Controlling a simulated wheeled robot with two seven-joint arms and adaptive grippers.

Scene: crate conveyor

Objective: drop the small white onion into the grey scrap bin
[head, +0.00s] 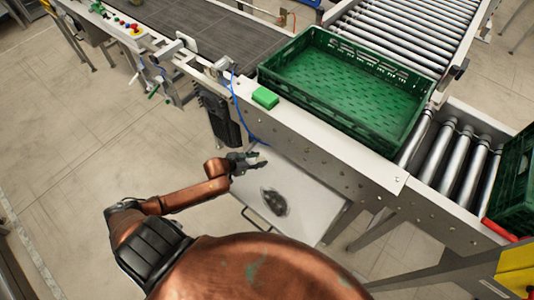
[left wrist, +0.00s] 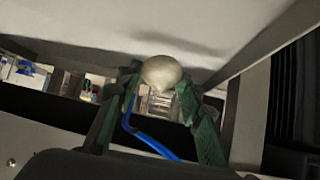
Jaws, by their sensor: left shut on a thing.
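My left gripper (head: 248,162) is over the far left part of a pale grey, box-like thing (head: 306,196) below the conveyor's side, which looks like the scrap bin. That thing has a black handle and a dark patch in its middle; I cannot tell whether the patch is contents or an opening. In the left wrist view, the small white onion (left wrist: 161,72) sits between the green-padded fingertips of my left gripper (left wrist: 160,82), which is shut on it. In the head view the onion is hard to make out. My right gripper is in neither view.
A green crate (head: 405,130) stands on the conveyor, beside a green button box (head: 265,97) on the white rail. A blue cable (head: 236,100) hangs by the rail near my gripper. Another green crate (head: 513,185) is at the right edge. The floor at left is clear.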

